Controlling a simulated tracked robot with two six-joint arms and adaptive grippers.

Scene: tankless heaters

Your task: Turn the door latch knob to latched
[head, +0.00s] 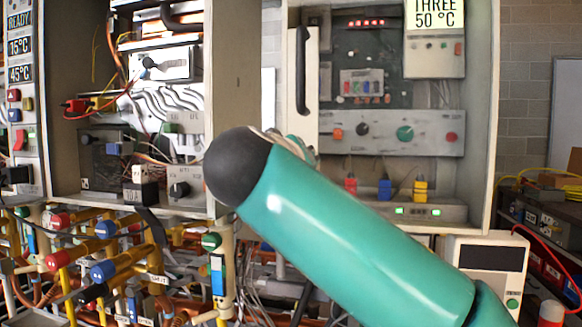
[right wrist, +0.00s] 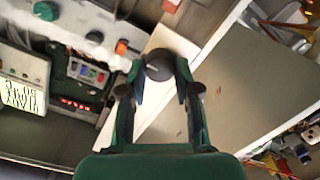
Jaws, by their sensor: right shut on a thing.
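The door latch knob (right wrist: 159,66) is a dark round knob on a narrow white panel (right wrist: 172,40), seen in the right wrist view. My right gripper (right wrist: 158,78) has one finger on each side of the knob and is shut on it. The direction the knob points is hard to tell. In the head view, my teal right arm reaches up across the picture and hides the knob and most of the gripper. The white door panel (head: 301,90) with a black handle shows just above the arm's end. My left gripper is not in view.
The right cabinet holds a control panel (head: 395,133) with coloured knobs and a "THREE 50 °C" display (head: 434,14). The left cabinet (head: 165,95) stands open with wiring inside. Coloured pipes and valves (head: 110,262) crowd the lower left. A white meter box (head: 487,265) stands lower right.

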